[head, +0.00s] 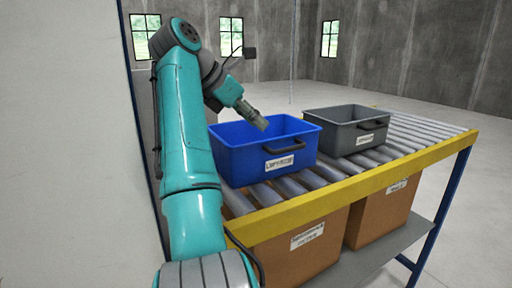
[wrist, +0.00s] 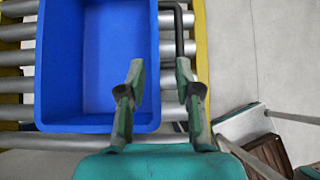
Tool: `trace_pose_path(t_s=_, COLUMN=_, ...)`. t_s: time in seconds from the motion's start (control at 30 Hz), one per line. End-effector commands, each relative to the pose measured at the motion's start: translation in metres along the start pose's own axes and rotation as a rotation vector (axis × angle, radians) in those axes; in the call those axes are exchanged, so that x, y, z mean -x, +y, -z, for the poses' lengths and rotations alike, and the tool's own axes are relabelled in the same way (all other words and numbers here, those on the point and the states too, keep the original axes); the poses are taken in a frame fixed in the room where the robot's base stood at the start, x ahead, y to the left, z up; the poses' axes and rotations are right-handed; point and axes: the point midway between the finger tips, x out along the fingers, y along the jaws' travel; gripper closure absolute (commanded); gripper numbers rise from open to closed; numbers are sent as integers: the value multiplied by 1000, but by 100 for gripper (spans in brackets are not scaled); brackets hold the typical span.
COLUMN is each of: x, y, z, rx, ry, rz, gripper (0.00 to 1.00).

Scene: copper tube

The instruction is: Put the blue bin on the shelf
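The blue bin (head: 240,160) stands upright and looks empty on the roller conveyor (head: 240,204), with a label and dark handle on its front wall. In the wrist view the bin (wrist: 118,60) fills the upper left, and its dark handle (wrist: 179,45) runs along its right side. My gripper (head: 263,124) is above the bin near the handle wall. In the wrist view my gripper (wrist: 160,70) is open, its fingers on either side of the line of the wall and handle. I cannot tell any contact. A grey shelf (head: 405,245) lies under the conveyor.
A grey bin (head: 335,132) stands right of the blue bin. Two brown boxes, one left (head: 300,255) and one right (head: 385,215), sit below the rollers. A yellow rail (head: 350,188) edges the conveyor. Rollers beyond the grey bin are clear.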

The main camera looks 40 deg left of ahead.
Motion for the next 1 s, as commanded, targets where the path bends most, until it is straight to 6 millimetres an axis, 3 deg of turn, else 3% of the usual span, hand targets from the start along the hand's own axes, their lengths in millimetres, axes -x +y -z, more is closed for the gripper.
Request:
trace_pose_path(t_s=0.17, x=-3, y=0, z=0, rx=0, ry=3, rz=-1, gripper=67)
trace_pose_path(t_s=0.5, x=-48, y=0, z=0, rx=0, ry=3, rz=0, gripper=67)
trace_pose_path(t_s=0.77, x=-66, y=0, z=2, rx=0, ry=3, rz=1, gripper=67)
trace_pose_path(t_s=1.0, x=-99, y=1, z=6, rx=0, ry=3, rz=1, gripper=67)
